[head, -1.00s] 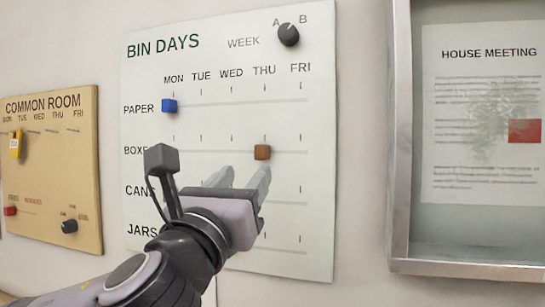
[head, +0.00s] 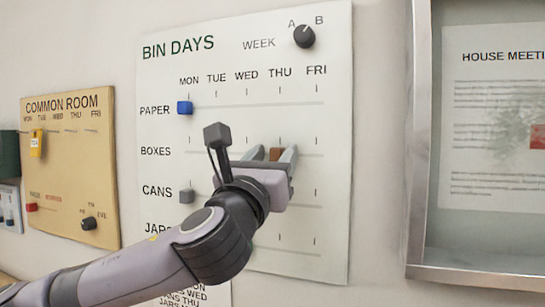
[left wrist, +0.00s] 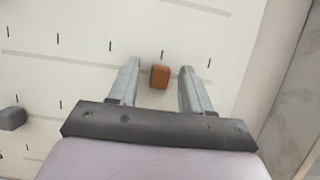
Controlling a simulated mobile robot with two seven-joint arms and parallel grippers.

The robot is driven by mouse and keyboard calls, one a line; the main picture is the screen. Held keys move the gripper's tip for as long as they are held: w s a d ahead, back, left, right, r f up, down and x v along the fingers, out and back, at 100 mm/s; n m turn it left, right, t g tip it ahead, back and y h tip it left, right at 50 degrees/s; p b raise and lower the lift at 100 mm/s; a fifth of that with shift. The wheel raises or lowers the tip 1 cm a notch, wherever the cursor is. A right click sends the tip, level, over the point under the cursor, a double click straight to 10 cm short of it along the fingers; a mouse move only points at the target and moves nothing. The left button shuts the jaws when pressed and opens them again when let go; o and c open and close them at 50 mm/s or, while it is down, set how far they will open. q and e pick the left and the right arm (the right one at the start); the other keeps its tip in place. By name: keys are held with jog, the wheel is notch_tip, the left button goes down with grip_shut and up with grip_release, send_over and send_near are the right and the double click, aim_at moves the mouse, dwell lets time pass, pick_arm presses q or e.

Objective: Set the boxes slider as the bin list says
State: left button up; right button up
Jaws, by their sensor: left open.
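The brown boxes slider (head: 275,154) sits on the BOXES track of the white BIN DAYS board (head: 330,215), at about THU. My left gripper (head: 267,155) is open, with one finger on each side of the slider. The left wrist view shows the brown slider (left wrist: 159,77) between the open fingers (left wrist: 159,68), with a gap on both sides. A white paper list (head: 215,296) below the board is partly hidden by my left arm; "WED", "CANS THU" and "JARS" can be read, the boxes line not fully. My right gripper is not in view.
The blue paper slider (head: 185,108) and grey cans slider (head: 187,196) are both at MON. A black week knob (head: 304,36) is at the top right. My arm hides part of the JARS row. The COMMON ROOM board (head: 70,165) hangs left; a metal-framed notice case (head: 418,150) juts out right.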

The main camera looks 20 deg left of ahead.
pick_arm(q)
grip_shut()
jog(key=shift+w+a+p, duration=0.1)
jog(key=shift+a+p, duration=0.35)
jog(key=shift+a, duration=2.65)
grip_release()
jog(key=shift+f, duration=0.1)
jog(key=b, duration=0.2)
send_near(247, 147)
jog(key=shift+s+f, duration=0.25)
jog(key=shift+s, duration=0.3)
